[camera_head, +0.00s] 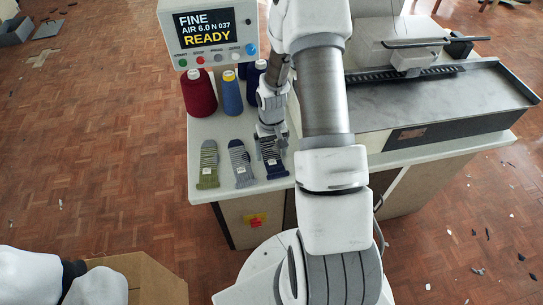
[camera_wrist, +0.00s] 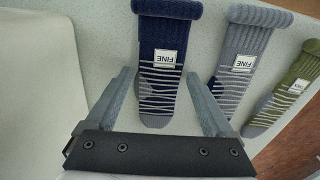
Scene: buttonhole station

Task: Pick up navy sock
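The navy sock (camera_head: 273,158) lies flat on the white worktop, at the right end of a row of socks in the head view. In the wrist view the navy sock (camera_wrist: 162,52) has a white label reading FINE and a grey striped lower part. My gripper (camera_head: 269,143) is over its far end. In the wrist view my gripper (camera_wrist: 163,88) is open, with one finger on each side of the sock's striped end. Nothing is between the fingers at a grip; I cannot tell the exact height above the sock.
A grey-blue sock (camera_head: 241,165) and a green sock (camera_head: 208,165) lie left of the navy one. Red (camera_head: 198,93) and blue (camera_head: 230,93) yarn cones stand behind, below a display (camera_head: 207,27) reading READY. A metal machine bed (camera_head: 440,100) is at right.

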